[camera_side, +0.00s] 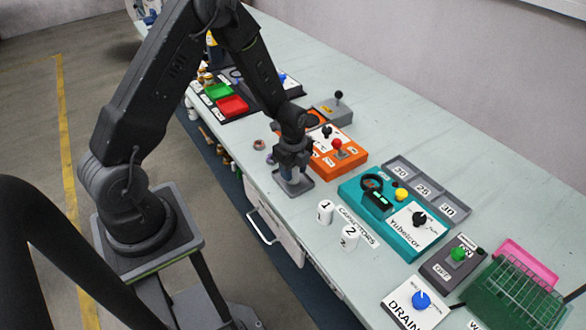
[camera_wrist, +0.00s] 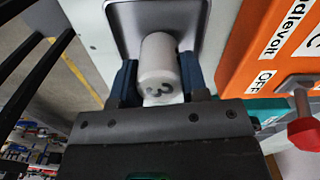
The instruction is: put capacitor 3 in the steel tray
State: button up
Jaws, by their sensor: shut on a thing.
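Capacitor 3, a white cylinder (camera_wrist: 158,62) marked "3", is between the two blue-grey fingers of my gripper (camera_wrist: 158,78) in the wrist view. The gripper is shut on it. In the side view my gripper (camera_side: 292,176) points down over the small grey steel tray (camera_side: 306,187), near the table's front edge. The tray also shows in the wrist view (camera_wrist: 128,12), behind the capacitor. In the side view the capacitor is hidden by the gripper. I cannot tell whether it touches the tray floor.
Capacitor 1 (camera_side: 325,211) and capacitor 2 (camera_side: 349,237) stand at the front edge, right of the tray. An orange box (camera_side: 340,153) with a red-knobbed lever is close behind the tray. A teal Yubelcor panel (camera_side: 410,215) stands further right. Bare tabletop lies between them.

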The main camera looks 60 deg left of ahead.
jog(key=o, duration=0.5)
jog(key=shift+f, duration=0.15)
jog(key=o, duration=0.4)
jog(key=shift+o, duration=0.2)
jog(key=s+d+r+n+t, duration=0.1)
jog(key=s+d+r+n, duration=0.1)
jog(key=r, duration=0.6)
jog(key=s+d+r+n+t, duration=0.1)
jog(key=s+d+r+n, duration=0.1)
jog(key=r, duration=0.7)
jog(key=s+d+r+n, duration=0.1)
jog(key=s+r+n, duration=0.15)
jog(key=r, duration=0.55)
jog(key=s+d+r+n+t, duration=0.1)
jog(key=s+d+r+n, duration=0.1)
jog(key=s+n, duration=0.3)
jog(key=s+d+r+n+t, duration=0.2)
jog(key=s+d+r+n, duration=0.1)
jog(key=s, duration=0.4)
jog(key=shift+r+n+t, duration=0.3)
jog(key=shift+r+n, duration=0.35)
jog(key=shift+n, duration=0.3)
